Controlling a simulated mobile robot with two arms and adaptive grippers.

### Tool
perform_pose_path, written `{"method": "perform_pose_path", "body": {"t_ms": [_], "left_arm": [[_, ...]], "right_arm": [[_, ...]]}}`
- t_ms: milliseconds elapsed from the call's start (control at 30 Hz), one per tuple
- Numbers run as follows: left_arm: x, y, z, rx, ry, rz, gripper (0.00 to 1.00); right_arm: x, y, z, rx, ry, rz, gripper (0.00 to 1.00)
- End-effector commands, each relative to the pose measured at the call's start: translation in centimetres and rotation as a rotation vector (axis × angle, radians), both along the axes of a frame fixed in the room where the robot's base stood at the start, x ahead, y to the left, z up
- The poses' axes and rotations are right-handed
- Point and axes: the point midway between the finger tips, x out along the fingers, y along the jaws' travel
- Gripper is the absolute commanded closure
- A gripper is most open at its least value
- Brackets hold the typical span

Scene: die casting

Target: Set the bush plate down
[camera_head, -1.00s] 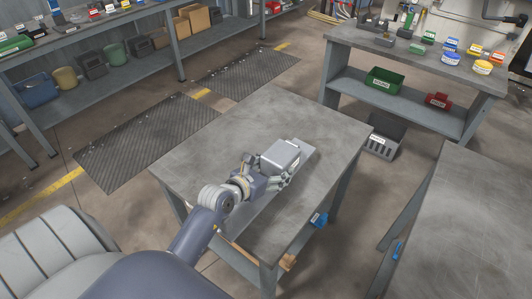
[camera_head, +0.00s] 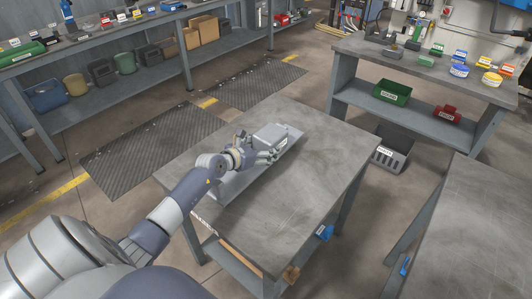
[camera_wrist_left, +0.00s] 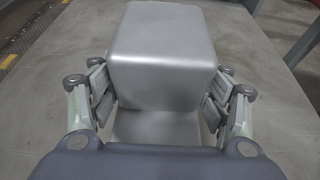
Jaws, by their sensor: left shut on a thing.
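The bush plate (camera_head: 270,137) looks like a silver-grey, box-shaped metal piece with rounded edges. It is over the far part of the grey metal table (camera_head: 290,205). My left gripper (camera_head: 262,155) is shut on it from the near side. In the left wrist view the piece (camera_wrist_left: 165,60) sits between the two finger pairs (camera_wrist_left: 160,105), with a lower smooth face towards the palm. Its underside is hidden, so I cannot tell whether it touches the table. My right gripper is not in view.
The table's front and right parts are clear. Another bare table (camera_head: 470,220) stands at right. A workbench (camera_head: 430,65) with small bins stands behind, and a grey crate (camera_head: 391,158) is on the floor beside it. A long shelf (camera_head: 110,100) runs along the left.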

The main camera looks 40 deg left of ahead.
Motion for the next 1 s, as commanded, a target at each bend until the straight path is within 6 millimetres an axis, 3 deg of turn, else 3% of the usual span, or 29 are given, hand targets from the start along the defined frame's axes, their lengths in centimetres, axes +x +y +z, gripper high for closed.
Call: {"method": "perform_pose_path", "body": {"t_ms": [100, 200, 633, 667, 700, 733, 1000], "left_arm": [[0.0, -0.2, -1.9, -0.003, 0.002, -0.002, 0.94], [0.0, -0.2, -2.6, -0.002, 0.0, -0.002, 0.94], [0.0, -0.2, -3.1, -0.001, -0.001, -0.002, 0.94], [-0.2, -0.3, -3.4, -0.002, 0.009, -0.004, 0.23], [-0.2, -0.3, -3.4, -0.002, 0.01, -0.004, 0.14], [-0.2, -0.3, -3.4, -0.002, 0.01, -0.004, 0.09], [-0.2, -0.3, -3.4, -0.002, 0.01, -0.004, 0.09]], "right_arm": [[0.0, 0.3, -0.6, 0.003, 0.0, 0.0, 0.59], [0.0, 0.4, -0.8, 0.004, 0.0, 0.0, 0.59], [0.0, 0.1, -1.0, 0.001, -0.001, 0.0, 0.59], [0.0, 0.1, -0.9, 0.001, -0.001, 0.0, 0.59], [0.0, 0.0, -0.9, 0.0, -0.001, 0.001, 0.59], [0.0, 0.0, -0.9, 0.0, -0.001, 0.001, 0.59], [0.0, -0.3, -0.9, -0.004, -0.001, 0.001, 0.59]]}}
